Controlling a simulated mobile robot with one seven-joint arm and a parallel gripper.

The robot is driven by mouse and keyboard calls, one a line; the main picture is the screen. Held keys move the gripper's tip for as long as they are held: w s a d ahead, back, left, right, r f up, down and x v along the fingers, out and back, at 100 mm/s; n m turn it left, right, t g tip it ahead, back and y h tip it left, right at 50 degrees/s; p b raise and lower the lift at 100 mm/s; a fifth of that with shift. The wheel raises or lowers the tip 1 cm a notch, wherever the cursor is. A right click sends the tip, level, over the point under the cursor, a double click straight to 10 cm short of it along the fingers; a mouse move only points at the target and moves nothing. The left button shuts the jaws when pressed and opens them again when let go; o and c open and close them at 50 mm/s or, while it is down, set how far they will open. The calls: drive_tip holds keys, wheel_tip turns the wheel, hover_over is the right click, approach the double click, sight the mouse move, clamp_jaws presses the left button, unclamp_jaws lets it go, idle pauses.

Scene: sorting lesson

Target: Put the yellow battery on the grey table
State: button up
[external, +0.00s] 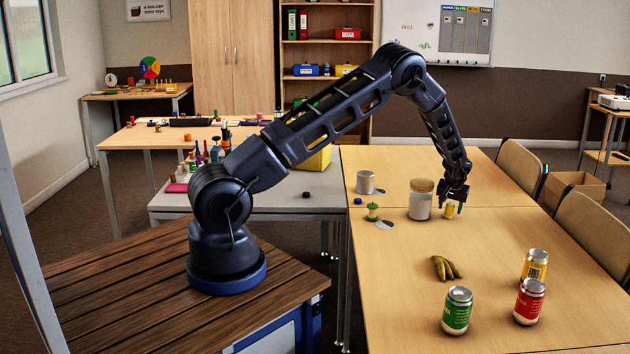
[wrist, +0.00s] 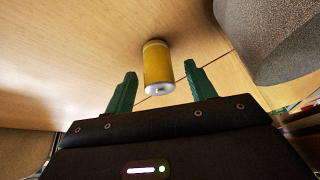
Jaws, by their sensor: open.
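The yellow battery (external: 450,210) stands on the wooden table, just right of a grey jar with a wooden lid (external: 420,200). My gripper (external: 453,196) is above and around the battery's upper part in the external view. In the wrist view the battery (wrist: 158,68) lies beyond and between the open green fingertips (wrist: 160,85), with a gap on either side. The grey table (external: 320,196) is left of the wooden table, next to my base. Part of it is hidden behind my arm.
The jar is close to my gripper and fills the upper right of the wrist view (wrist: 270,40). A tin (external: 365,182), a green spool (external: 373,211), bananas (external: 445,268) and several cans stand or lie on the wooden table. Bottles and a yellow bin (external: 316,160) are at the grey table.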

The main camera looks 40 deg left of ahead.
drive_tip(key=shift+x, duration=0.8)
clamp_jaws()
drive_tip(key=shift+r, duration=0.1)
drive_tip(key=shift+r, duration=0.1)
